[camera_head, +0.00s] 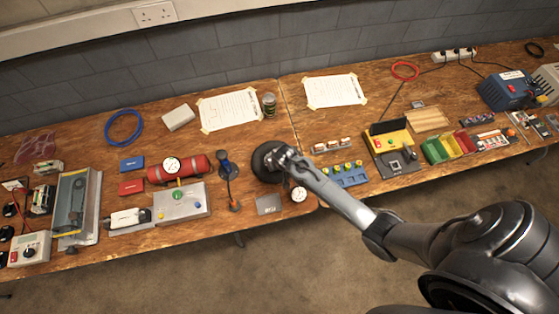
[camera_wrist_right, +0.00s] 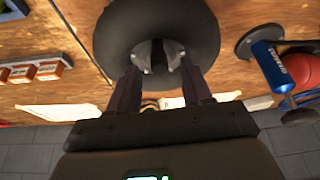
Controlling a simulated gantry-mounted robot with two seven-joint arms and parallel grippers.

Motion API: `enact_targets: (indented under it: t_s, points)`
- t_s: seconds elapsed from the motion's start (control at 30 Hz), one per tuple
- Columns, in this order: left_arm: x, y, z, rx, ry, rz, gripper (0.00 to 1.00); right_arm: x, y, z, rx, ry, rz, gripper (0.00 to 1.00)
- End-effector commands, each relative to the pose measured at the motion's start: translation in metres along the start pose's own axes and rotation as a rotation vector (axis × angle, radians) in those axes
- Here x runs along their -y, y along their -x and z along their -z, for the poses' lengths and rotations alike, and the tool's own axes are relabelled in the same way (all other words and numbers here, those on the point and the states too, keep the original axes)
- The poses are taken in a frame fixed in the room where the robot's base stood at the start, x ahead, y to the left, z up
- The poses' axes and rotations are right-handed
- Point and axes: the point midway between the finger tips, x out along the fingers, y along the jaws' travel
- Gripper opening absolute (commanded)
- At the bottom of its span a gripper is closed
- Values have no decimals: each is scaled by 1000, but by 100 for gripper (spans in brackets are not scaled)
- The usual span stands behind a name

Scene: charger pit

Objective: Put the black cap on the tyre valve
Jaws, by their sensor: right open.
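My right gripper (camera_head: 285,158) is over the tyre's right side. I cannot make out the valve or the black cap; the gripper and arm cover part of the tyre. My left gripper is not in view.
A blue hand pump (camera_head: 224,165) stands just left of the tyre, also in the right wrist view (camera_wrist_right: 268,62). A gauge (camera_head: 298,194) and grey plate (camera_head: 268,204) lie in front. A red cylinder (camera_head: 192,167) is further left; a blue rack (camera_head: 350,177) is right.

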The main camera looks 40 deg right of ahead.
Motion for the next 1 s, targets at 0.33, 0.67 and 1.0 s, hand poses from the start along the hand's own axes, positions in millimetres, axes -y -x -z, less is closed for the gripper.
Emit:
enact_targets:
  t_s: [0.33, 0.67, 1.0]
  points:
    - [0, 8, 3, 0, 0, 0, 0, 0, 57, 0, 0, 0, 1, 49]
    - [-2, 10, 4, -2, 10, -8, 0, 0, 94, 0, 0, -2, 0, 49]
    - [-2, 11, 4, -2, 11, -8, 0, 0, 97, 0, 1, -1, 0, 49]
